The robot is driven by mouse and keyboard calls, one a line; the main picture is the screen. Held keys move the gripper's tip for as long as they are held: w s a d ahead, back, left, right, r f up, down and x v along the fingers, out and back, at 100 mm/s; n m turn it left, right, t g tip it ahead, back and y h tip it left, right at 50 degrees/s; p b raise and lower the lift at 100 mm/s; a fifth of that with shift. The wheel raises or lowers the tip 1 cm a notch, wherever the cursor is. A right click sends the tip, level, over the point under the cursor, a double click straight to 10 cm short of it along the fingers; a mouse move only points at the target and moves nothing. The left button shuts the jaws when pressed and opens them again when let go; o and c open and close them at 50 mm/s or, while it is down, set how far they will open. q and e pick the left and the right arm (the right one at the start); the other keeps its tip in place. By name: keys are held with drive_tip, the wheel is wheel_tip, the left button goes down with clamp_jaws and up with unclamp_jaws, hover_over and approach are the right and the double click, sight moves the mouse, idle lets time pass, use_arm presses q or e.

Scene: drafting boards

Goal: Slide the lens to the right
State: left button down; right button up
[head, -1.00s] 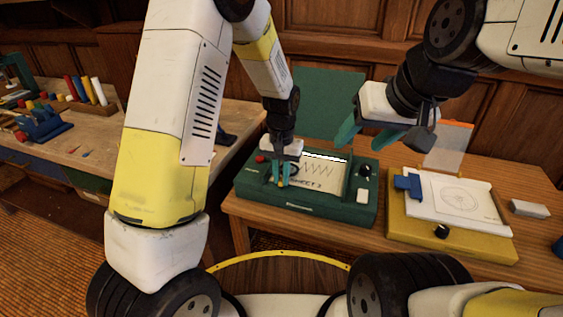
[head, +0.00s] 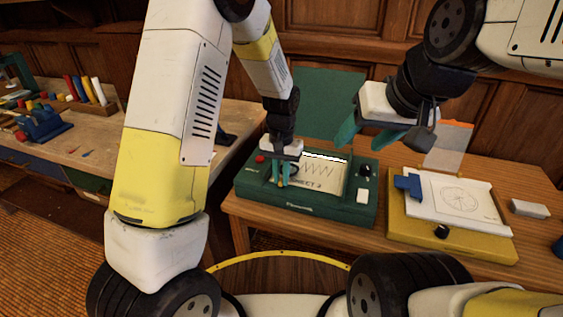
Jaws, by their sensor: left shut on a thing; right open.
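The green drafting unit (head: 318,208) stands on the wooden table with a drawing sheet (head: 325,178) marked with a zigzag line and lettering. My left gripper (head: 281,182) is at the left part of the sheet, pointing down, its green fingers shut on a small tan part. I take this part for the lens; the fingers cover most of it, and its outline is too small to make out. My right gripper (head: 371,134) is open and empty, in the air above the right back of the unit.
A red button (head: 260,159) and black knob (head: 365,171) flank the sheet. To the right, a yellow board (head: 450,240) holds a white sheet with a circle drawing and a blue block (head: 408,186). A grey block (head: 529,208) lies farther right. A workbench stands at left.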

use_arm(q)
drive_tip(key=shift+d, duration=0.1)
idle(0.4)
drive_tip(key=s+d, duration=0.1)
drive_tip(key=d, duration=0.3)
drive_tip(key=s+d, duration=0.1)
drive_tip(key=d, duration=0.3)
drive_tip(key=s+d, duration=0.1)
drive_tip(key=d, duration=0.2)
drive_tip(key=shift+s+d, duration=0.4)
drive_tip(key=c, duration=1.4)
unclamp_jaws()
wheel_tip(320, 180, up, 8)
drive_tip(key=shift+a, duration=0.1)
